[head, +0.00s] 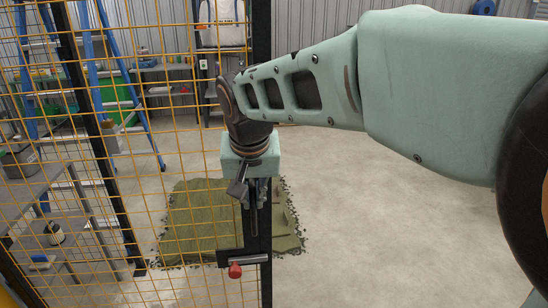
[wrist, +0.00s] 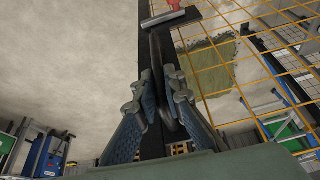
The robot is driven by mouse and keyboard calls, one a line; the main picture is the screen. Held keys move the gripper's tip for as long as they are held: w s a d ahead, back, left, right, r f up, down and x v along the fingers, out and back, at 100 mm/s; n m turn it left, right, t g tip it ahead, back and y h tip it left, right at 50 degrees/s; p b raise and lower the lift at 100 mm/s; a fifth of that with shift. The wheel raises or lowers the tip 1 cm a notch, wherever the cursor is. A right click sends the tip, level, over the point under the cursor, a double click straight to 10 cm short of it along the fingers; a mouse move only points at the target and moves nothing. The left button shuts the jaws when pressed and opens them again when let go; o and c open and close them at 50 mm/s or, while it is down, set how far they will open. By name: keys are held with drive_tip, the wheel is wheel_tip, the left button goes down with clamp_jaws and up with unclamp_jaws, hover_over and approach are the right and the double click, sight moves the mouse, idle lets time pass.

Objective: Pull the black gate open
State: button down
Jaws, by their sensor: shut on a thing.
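The black gate (head: 266,278) has a dark upright edge post and orange wire mesh to its left. Its post also shows in the wrist view (wrist: 150,30). A thin dark upright handle (wrist: 158,52) stands along the post. My gripper (head: 258,195) is at the post, above the latch; in the wrist view my gripper (wrist: 163,85) has its blue-grey fingers shut on the handle from both sides. A grey latch bar with a red knob (head: 235,271) sits lower on the post. My gripper partly hides the handle in the head view.
Bare concrete floor (head: 370,210) lies open right of the post. A green turf mat (head: 200,225) lies on the floor behind the mesh. A blue ladder (head: 130,85), grey shelving (head: 60,200) and a workbench stand at the left.

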drive_tip(key=c, duration=2)
unclamp_jaws()
drive_tip(key=shift+r, duration=0.1)
drive_tip(key=v, duration=0.8)
